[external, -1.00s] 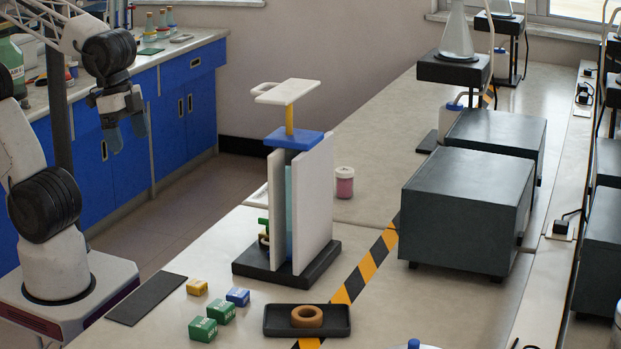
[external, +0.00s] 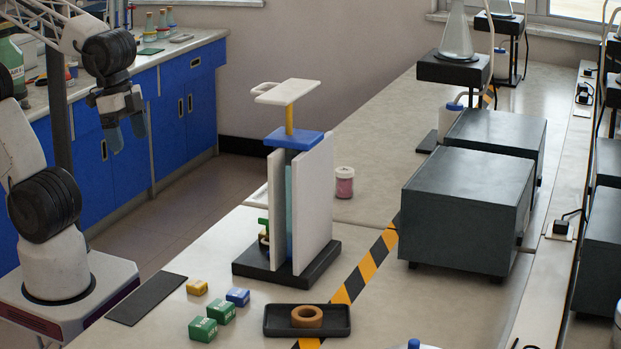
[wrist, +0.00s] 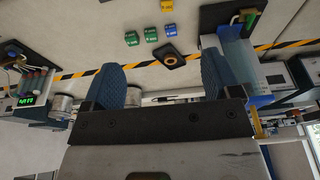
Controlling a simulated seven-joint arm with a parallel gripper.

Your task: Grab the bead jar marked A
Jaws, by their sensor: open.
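A small jar with pink contents and a white lid (external: 344,183) stands upright on the bench behind the upright press stand. No letter is legible on it, so I cannot tell whether it is marked A. My gripper (external: 127,132) is open and empty, raised at the left, well apart from the jar. Its two blue fingers also show spread in the wrist view (wrist: 161,73). In the wrist view two round silvery-topped containers (wrist: 62,106) stand near the left finger; their contents and marks are unclear.
The press stand (external: 318,205) stands between my gripper and the pink jar. A black tray with a tan ring (external: 285,322), green boxes (external: 203,329), a blue box (external: 238,296) and a yellow box (external: 197,287) lie in front. Grey box-shaped units (external: 465,210) stand at right.

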